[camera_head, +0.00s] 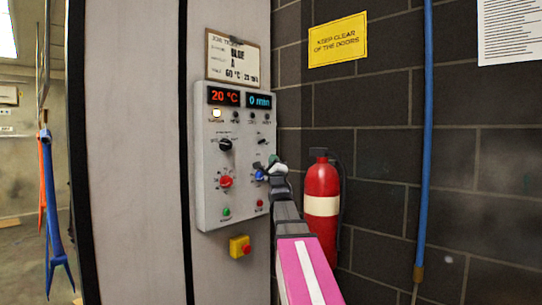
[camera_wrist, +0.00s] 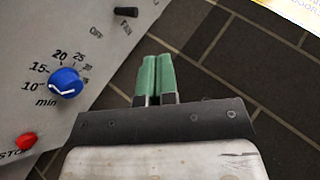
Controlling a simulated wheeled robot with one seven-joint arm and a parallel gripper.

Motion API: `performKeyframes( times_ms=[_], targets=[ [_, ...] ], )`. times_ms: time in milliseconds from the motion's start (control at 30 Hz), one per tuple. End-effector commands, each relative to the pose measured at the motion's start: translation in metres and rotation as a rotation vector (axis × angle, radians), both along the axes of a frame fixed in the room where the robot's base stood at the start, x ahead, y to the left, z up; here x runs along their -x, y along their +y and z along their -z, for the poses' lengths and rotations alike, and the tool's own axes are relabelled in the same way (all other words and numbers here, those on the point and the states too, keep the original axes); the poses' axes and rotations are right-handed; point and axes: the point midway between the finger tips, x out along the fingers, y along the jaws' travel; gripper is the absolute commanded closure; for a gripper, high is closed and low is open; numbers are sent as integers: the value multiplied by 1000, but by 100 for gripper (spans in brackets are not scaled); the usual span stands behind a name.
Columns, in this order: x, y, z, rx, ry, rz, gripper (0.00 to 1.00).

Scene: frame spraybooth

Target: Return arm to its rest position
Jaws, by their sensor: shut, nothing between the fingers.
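My gripper (camera_head: 274,160) is in front of the right edge of the grey control panel (camera_head: 210,165) in the head view. In the wrist view my gripper (camera_wrist: 157,75) has its two green fingers side by side, shut and empty. The fingers point past the panel's edge toward the dark brick wall. A blue timer knob (camera_wrist: 65,83) is left of the fingers in the wrist view, apart from them. My arm stretches up from the bottom of the head view to the panel.
A red fire extinguisher (camera_head: 321,190) stands right of my arm against the brick wall (camera_head: 385,145). A blue hose (camera_head: 426,130) hangs farther right. A yellow box with a red button (camera_head: 241,246) sits below the panel. Blue and orange frames (camera_head: 52,215) hang at the left.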

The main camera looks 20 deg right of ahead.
Motion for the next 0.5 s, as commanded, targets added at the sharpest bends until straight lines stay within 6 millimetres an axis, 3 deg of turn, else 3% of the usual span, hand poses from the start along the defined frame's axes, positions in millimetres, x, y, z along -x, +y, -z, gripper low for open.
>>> performKeyframes(
  times_ms=[100,500],
  targets=[
    [9,0,4,-1,0,-1,100],
    [9,0,4,-1,0,-1,100]
  ],
)
